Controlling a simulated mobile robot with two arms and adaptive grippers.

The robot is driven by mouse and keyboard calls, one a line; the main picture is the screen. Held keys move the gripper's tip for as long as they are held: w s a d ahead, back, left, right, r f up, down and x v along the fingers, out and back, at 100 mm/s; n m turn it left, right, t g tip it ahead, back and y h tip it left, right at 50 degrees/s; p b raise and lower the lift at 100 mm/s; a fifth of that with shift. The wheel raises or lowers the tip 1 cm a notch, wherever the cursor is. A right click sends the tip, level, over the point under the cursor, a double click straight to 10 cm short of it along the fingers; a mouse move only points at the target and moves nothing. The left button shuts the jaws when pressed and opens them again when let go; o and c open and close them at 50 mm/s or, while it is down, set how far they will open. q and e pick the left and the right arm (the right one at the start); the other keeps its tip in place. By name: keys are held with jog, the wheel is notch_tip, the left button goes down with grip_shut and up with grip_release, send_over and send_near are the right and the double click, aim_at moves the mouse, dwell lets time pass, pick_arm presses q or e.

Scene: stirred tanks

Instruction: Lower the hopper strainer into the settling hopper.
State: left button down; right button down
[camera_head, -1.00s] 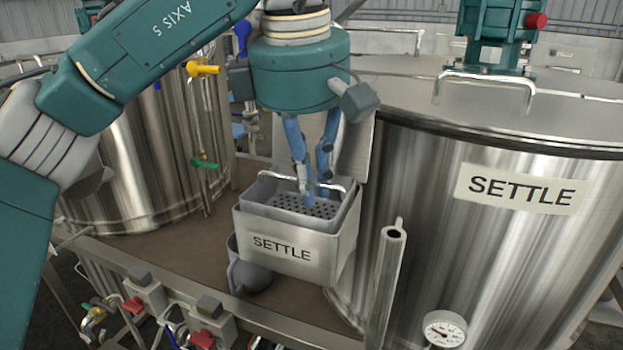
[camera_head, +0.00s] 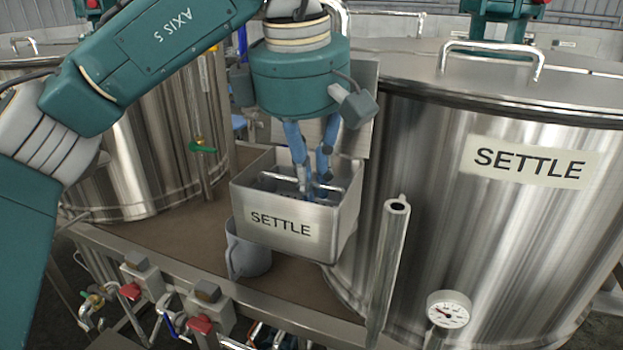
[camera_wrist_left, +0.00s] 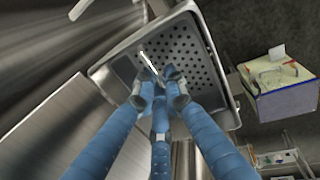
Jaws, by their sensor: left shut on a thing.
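The settling hopper (camera_head: 285,224) is an open steel box labelled SETTLE, beside the large tank. The hopper strainer, a grey tray with a perforated floor, shows in the left wrist view (camera_wrist_left: 190,48). It sits down inside the hopper, its rim no longer standing above the hopper walls in the head view. Its bar handle (camera_head: 337,187) shows near the hopper's top. My left gripper (camera_head: 312,188) points down into the hopper and is shut on the strainer's handle. The fingers hide part of the handle, and I cannot tell whether the strainer touches bottom. My right gripper is not in view.
The large SETTLE tank (camera_head: 500,220) stands close on the right, with a dial gauge (camera_head: 448,309) and an upright pipe (camera_head: 388,265) in front. A grey vessel (camera_head: 250,258) is below the hopper. Another steel tank (camera_head: 130,155) stands left. Valves (camera_head: 200,325) line the front edge.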

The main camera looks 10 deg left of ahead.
pick_arm(q)
jog(key=c, duration=1.7)
grip_release()
jog(key=shift+c, duration=0.2)
notch_tip(320, 180, up, 12)
jog(key=s, duration=0.2)
jog(key=shift+s+a, duration=0.15)
jog(key=shift+a, duration=0.05)
notch_tip(320, 180, up, 10)
jog(key=p, duration=1.1)
jog(key=shift+p, duration=0.3)
jog(key=shift+f, duration=0.15)
